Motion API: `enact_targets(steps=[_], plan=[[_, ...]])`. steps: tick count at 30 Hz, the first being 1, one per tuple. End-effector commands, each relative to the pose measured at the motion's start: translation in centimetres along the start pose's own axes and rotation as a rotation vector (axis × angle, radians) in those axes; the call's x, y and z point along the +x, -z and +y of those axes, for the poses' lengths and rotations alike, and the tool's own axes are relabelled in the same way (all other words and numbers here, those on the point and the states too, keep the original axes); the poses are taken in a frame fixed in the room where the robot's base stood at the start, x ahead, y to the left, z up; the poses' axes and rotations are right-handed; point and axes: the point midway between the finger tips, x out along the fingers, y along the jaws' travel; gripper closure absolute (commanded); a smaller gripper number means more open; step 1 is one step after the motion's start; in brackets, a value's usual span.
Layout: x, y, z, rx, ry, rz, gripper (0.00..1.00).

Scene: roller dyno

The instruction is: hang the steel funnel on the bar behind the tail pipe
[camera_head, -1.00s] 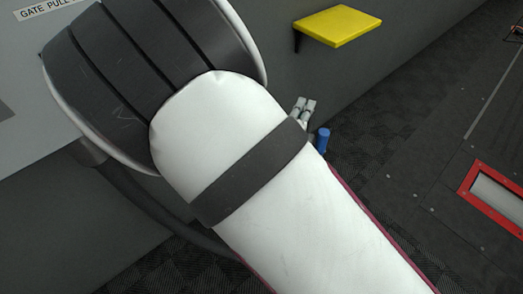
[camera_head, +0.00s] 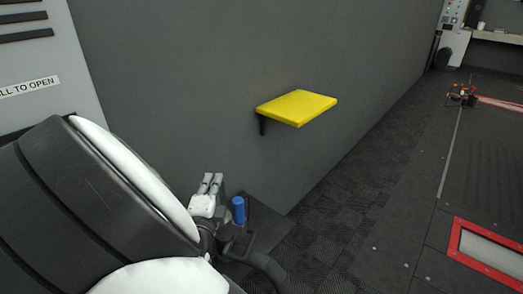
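My large white and dark arm fills the lower left of the head view. Just past it are two pale grey prongs side by side on a pale block, which look like my gripper (camera_head: 211,184). They are small and partly hidden by the arm, so whether they are open or hold anything cannot be told. A blue cylinder (camera_head: 239,210) stands right beside them; I cannot tell what it belongs to. I see no steel funnel, and I cannot make out the bar or the tail pipe.
A yellow shelf (camera_head: 297,107) juts from the dark grey wall (camera_head: 180,80). A light grey cabinet (camera_head: 75,90) is at the left. Dark floor is open to the right, with a red-framed plate (camera_head: 488,248). A red and black object (camera_head: 461,95) lies farther back.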

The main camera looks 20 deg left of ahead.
Motion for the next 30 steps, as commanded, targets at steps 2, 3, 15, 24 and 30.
enact_targets(steps=[2, 3, 15, 24, 30], plan=[[1.9, -0.5, 0.1, 0.002, 0.007, 0.002, 1.0], [2.7, -0.8, 0.1, 0.002, 0.008, 0.002, 1.0], [8.6, -3.0, 0.6, 0.002, 0.006, 0.002, 1.0], [9.7, -3.4, 0.7, 0.001, 0.005, 0.001, 1.0], [9.6, -3.4, 2.7, 0.0, 0.004, 0.001, 1.0]])
